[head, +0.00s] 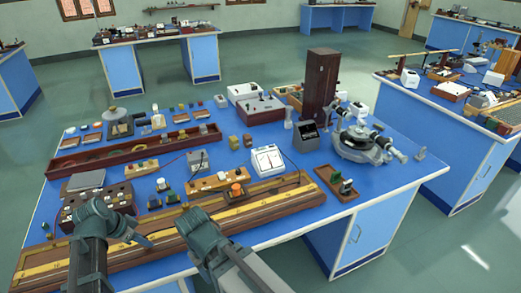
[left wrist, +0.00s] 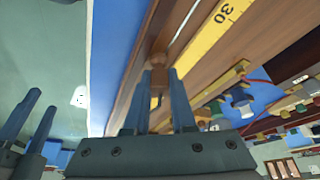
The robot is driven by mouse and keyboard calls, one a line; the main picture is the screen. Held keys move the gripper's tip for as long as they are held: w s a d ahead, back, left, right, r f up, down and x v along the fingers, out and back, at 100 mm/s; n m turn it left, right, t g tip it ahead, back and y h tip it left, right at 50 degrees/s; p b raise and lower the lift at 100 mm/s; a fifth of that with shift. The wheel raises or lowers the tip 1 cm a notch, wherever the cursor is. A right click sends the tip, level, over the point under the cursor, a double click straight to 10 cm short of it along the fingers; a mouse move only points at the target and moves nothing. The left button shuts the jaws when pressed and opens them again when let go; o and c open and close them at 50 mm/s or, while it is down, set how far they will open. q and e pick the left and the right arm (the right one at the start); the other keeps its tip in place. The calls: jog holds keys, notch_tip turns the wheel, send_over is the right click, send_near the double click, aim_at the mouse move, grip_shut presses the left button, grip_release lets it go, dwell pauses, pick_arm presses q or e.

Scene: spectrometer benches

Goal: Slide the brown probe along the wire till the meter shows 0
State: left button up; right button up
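The long wooden wire board (head: 170,248) with yellow scales lies along the front of the blue bench. The wire itself is too thin to make out. My left gripper (head: 148,241) is over its left part. In the left wrist view, the left gripper's fingers (left wrist: 158,74) close around a small brown wooden piece, seemingly the brown probe (left wrist: 156,88), just beside the yellow scale (left wrist: 210,30). The probe is hidden in the head view. A white meter (head: 267,159) stands behind the board; its reading is too small to tell. My right gripper (left wrist: 27,115) shows two separated, empty fingers.
An orange-topped knob (head: 236,190) is on the wooden piece just behind the board. A dark plug box (head: 97,201) stands behind the board's left end. A small wooden tray (head: 337,183) lies right of the board. A tall brown box (head: 320,82) and a spectrometer (head: 362,142) stand farther back.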

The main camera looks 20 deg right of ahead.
pick_arm(q)
jog(key=o, duration=0.4)
jog(key=shift+s+f, duration=0.15)
jog(key=shift+a+r+p, duration=0.2)
jog(key=shift+r+p, duration=0.3)
jog(key=shift+p, duration=0.1)
jog(key=p+v, duration=1.2)
jog(key=v, duration=0.1)
jog(key=shift+d, duration=0.15)
jog(key=s+d+n+g+y, duration=0.1)
jog(key=s+d+n, duration=0.1)
jog(key=s+d, duration=0.1)
jog(key=s+d+f+n+g+y, duration=0.1)
jog(key=s+d+n+y, duration=0.1)
jog(key=s, duration=0.4)
jog(key=s+d+n+y, duration=0.2)
jog(key=s+d+n, duration=0.2)
jog(key=d, duration=0.1)
jog(key=shift+s+d+f+g, duration=0.25)
jog(key=shift+g, duration=0.15)
